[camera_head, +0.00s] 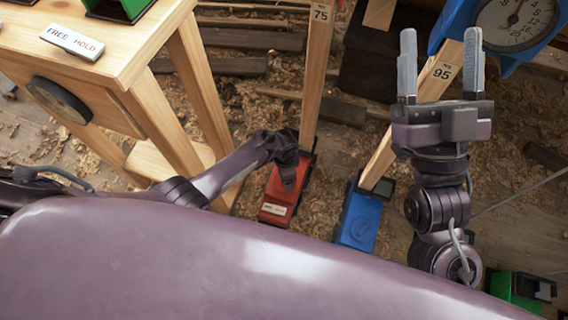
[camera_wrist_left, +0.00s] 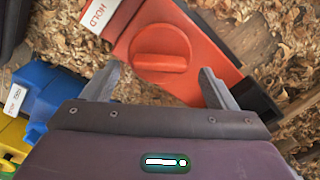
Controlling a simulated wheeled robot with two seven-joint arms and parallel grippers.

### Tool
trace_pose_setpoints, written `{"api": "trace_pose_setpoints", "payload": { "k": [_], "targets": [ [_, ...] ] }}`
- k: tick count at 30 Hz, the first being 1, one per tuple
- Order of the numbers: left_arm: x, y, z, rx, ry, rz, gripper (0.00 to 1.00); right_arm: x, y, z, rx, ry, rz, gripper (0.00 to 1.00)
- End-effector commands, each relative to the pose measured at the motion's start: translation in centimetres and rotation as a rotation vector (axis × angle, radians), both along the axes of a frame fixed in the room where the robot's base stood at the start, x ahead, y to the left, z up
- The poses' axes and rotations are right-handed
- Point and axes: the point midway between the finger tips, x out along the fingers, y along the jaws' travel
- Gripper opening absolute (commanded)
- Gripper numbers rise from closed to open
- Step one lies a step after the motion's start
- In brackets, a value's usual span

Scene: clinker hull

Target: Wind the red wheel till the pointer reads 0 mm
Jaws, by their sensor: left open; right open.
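The red wheel (camera_wrist_left: 162,62), a round knob with a raised bar across it, sits on the red jack (camera_wrist_left: 208,88) in the left wrist view. The red jack (camera_head: 275,190) stands on the floor at the foot of a post marked 75 in the head view. My left gripper (camera_wrist_left: 158,80) is open, its fingers either side of the wheel's near edge; I cannot tell whether they touch it. A dial (camera_head: 497,25) in a blue case is cut off at the top right; its exact reading is unclear. My right gripper (camera_head: 441,45) is open and empty, fingers up.
A blue jack (camera_head: 359,218) stands right of the red one under a post (camera_head: 438,78) marked 95. A green jack (camera_head: 515,290) is at lower right. A wooden bench (camera_head: 120,60) with a FREE/HOLD plate (camera_head: 72,43) stands at left. Shavings cover the floor.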

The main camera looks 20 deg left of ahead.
Motion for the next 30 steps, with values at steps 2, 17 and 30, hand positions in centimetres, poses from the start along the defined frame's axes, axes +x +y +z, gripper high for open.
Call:
{"api": "trace_pose_setpoints", "payload": {
  "k": [2, 17, 30],
  "targets": [
    [0.0, 0.0, 0.6, 0.0, 0.0, 0.0, 0.8, 0.9, 0.4, -1.6, -0.037, 0.091, 0.001, 0.66],
    [0.0, 0.0, 3.2, 0.0, 0.0, 0.0, 0.8, 2.9, 2.1, -13.7, -0.257, 0.63, 0.019, 0.66],
    [0.0, 0.0, 5.3, 0.0, 0.001, -0.001, 0.8, 0.0, 1.9, -23.3, -0.429, 1.042, 0.042, 0.66]
  ]
}}
